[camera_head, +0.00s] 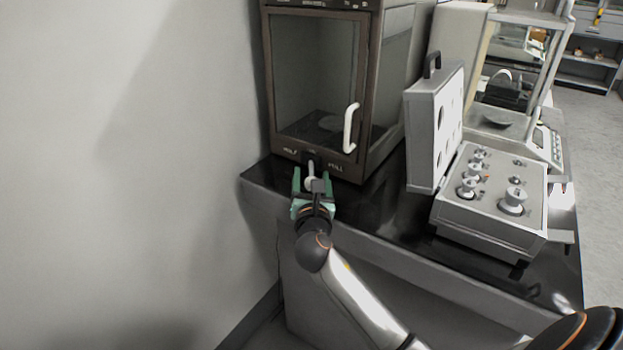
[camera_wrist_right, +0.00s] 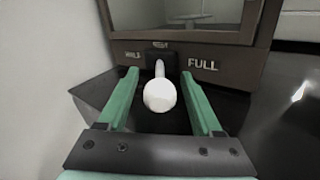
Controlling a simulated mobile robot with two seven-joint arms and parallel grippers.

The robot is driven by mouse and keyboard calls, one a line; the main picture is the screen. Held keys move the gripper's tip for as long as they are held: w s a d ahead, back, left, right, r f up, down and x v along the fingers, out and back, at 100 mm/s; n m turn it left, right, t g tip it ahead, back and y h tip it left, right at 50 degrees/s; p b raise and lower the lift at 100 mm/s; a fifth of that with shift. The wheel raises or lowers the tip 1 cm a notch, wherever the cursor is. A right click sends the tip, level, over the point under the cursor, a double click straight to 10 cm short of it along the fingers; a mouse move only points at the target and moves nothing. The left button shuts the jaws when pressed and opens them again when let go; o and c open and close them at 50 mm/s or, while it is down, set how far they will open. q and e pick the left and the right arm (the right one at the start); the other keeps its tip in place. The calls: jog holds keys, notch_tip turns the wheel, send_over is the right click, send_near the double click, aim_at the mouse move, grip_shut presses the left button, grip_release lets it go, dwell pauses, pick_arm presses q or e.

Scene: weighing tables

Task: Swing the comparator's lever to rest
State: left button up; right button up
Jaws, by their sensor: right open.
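The comparator (camera_head: 374,95) is a brown cabinet with a glass front, standing at the left end of the dark table. Its lever (camera_head: 311,170) comes out of a black block low on the front. In the right wrist view the lever ends in a white ball knob (camera_wrist_right: 160,95), roughly centred under a small label, with a label at left and FULL at right. My right gripper (camera_head: 313,182) is open, its green fingers on either side of the knob; gaps show on both sides in the wrist view. My left gripper is not in view.
A white door handle (camera_head: 350,128) sticks out from the cabinet front. An open case of weights (camera_head: 492,197), lid raised, stands to the right on the table (camera_head: 400,225). A glass-sided balance (camera_head: 548,145) is behind it. A bare wall rises at left.

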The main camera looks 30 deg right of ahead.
jog(key=shift+c, duration=0.4)
grip_shut()
dwell(0.9)
